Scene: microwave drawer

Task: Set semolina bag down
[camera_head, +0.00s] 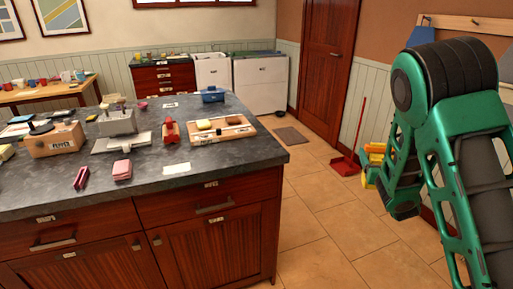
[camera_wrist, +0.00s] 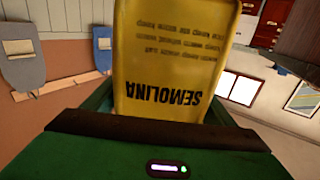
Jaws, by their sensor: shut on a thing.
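The semolina bag (camera_wrist: 178,60) is yellow and fills the upper middle of the wrist view. Its dark lettering is upside down in that view, as is the room behind it. My gripper (camera_wrist: 163,112) is shut on the bag; its green body spans the bottom of the wrist view. The finger contact is mostly hidden by the bag and the gripper body. In the head view my green arm is at the right, off the counter, and a yellow shape (camera_head: 375,150) shows beside it. I cannot tell whether that shape is the bag.
The dark island counter (camera_head: 225,172) is crowded toward its back and left, with bare room along its front right. A wooden tray (camera_head: 238,134) and a pink block (camera_head: 122,170) stand on it. A red dustpan (camera_head: 346,165) is on the floor near the door.

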